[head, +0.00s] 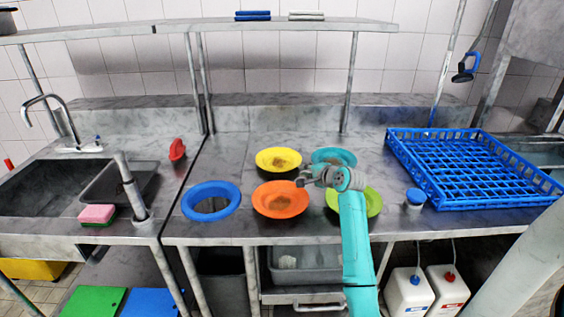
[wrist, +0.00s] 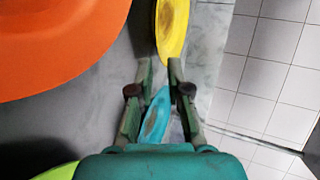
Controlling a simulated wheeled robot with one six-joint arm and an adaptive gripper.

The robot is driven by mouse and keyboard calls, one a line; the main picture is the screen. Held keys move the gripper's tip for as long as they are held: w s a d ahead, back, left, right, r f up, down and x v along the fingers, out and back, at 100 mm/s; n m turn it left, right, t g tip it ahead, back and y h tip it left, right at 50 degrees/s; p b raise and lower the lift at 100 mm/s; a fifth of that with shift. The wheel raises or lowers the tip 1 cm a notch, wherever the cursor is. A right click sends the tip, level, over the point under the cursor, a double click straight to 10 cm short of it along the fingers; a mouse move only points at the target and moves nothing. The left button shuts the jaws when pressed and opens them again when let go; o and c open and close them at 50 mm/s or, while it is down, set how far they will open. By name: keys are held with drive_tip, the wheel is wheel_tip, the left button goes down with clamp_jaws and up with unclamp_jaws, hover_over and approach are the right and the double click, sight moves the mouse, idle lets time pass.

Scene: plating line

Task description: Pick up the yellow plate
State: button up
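The yellow plate (head: 264,161), with a brownish patch in its middle, lies on the steel counter behind the orange plate (head: 262,204). In the wrist view, part of the yellow plate (wrist: 179,30) shows at the top, ahead of the fingertips. My gripper (head: 301,177) is over the counter, close to the right front of the yellow plate. In the wrist view my gripper (wrist: 160,70) has its two fingers apart, with nothing held. The teal plate (wrist: 157,112) shows in the gap between the fingers. I cannot tell whether any finger touches a plate.
The teal plate (head: 345,155) lies right of the yellow one, and the green plate (head: 374,203) is partly behind my arm. A blue ring (head: 190,207) rims an opening at left. A blue rack (head: 440,190) stands at right, with a blue-lidded container (head: 414,199) beside it.

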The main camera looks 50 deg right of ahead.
sight(293, 176)
drive_tip(key=x, duration=0.3)
drive_tip(key=shift+x, duration=2.75)
drive_tip(key=shift+a+f, duration=0.1)
drive_tip(key=shift+a, duration=0.1)
clamp_jaws()
